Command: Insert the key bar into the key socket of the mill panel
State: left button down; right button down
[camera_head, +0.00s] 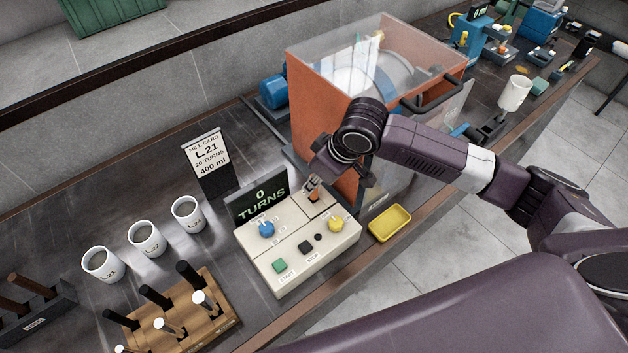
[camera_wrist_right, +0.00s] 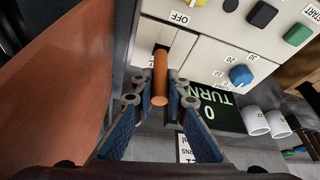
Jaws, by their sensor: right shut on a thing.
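The key bar is a copper-orange rod (camera_wrist_right: 160,82) between the blue-padded fingers of my right gripper (camera_wrist_right: 160,100), which is shut on it. In the head view my right gripper (camera_head: 314,184) points down at the back of the cream mill panel (camera_head: 340,246), and a little of the orange bar (camera_head: 314,197) shows below its fingers. In the wrist view the bar's far end is at the dark opening of the key socket (camera_wrist_right: 163,46). I cannot tell how deep it sits. My left gripper is not in view.
The panel carries a blue knob (camera_head: 266,229), a yellow knob (camera_head: 336,223) and buttons. The TURNS display (camera_head: 258,200) stands behind it. The orange mill housing (camera_head: 310,100) rises close behind my right gripper. A yellow tray (camera_head: 390,223) sits right of the panel, white cups (camera_head: 147,240) left.

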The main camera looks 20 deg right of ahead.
aim_at(315, 198)
jog(key=shift+p, duration=0.45)
jog(key=shift+f+p, duration=0.6)
jog(key=shift+f, duration=0.6)
dwell(1.7)
jog(key=shift+f, duration=0.75)
dwell(0.5)
jog(key=shift+s+f, duration=0.15)
jog(key=shift+f, duration=0.05)
jog(key=c, duration=1.8)
grip_release()
jog(key=shift+f, duration=0.1)
jog(key=v, duration=1.2)
jog(key=shift+a, duration=0.15)
